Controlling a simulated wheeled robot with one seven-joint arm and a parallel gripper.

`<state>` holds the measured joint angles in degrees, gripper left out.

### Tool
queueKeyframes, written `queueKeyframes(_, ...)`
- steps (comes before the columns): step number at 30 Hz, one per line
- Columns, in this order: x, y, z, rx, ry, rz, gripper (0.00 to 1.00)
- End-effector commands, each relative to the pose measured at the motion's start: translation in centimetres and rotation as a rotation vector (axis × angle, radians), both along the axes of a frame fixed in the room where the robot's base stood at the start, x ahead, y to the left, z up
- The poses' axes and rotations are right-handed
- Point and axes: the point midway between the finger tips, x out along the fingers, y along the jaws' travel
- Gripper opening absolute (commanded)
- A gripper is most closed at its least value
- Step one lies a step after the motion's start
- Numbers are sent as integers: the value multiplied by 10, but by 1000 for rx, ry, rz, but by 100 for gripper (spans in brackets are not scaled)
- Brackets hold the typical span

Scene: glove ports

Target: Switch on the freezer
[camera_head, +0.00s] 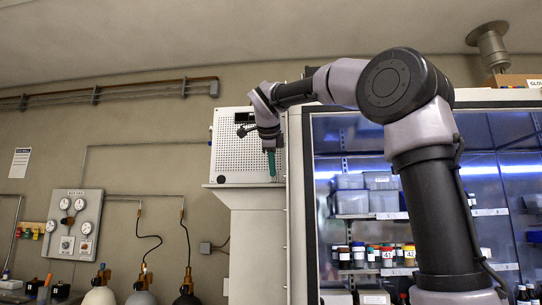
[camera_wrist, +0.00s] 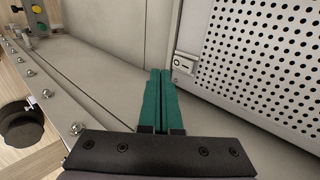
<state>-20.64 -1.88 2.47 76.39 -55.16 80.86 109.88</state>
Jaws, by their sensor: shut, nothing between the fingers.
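The freezer looks to be the pale box with a perforated front (camera_head: 228,150), standing on a ledge left of the glass-fronted cabinet. Its perforated panel (camera_wrist: 260,55) fills the right of the wrist view. A small pale rocker switch (camera_wrist: 184,65) with dark marks sits at the panel's left edge; I cannot tell which way it is set. My gripper (camera_head: 271,172) is in front of the box's lower right part. In the wrist view my gripper's green fingers (camera_wrist: 160,76) are shut together and empty. Their tips are just left of and below the switch; contact cannot be told.
The glass-fronted cabinet (camera_head: 294,200) with shelved bottles and bins stands close right. A gauge panel (camera_head: 72,225) is on the wall.

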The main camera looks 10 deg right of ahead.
Motion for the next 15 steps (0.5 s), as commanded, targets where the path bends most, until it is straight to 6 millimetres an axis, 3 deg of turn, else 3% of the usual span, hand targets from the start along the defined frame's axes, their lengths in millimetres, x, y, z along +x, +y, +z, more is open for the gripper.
queueKeyframes(6,26,-9,7,1,-3,-1,0)
queueKeyframes(15,31,-10,8,1,-2,-1,0)
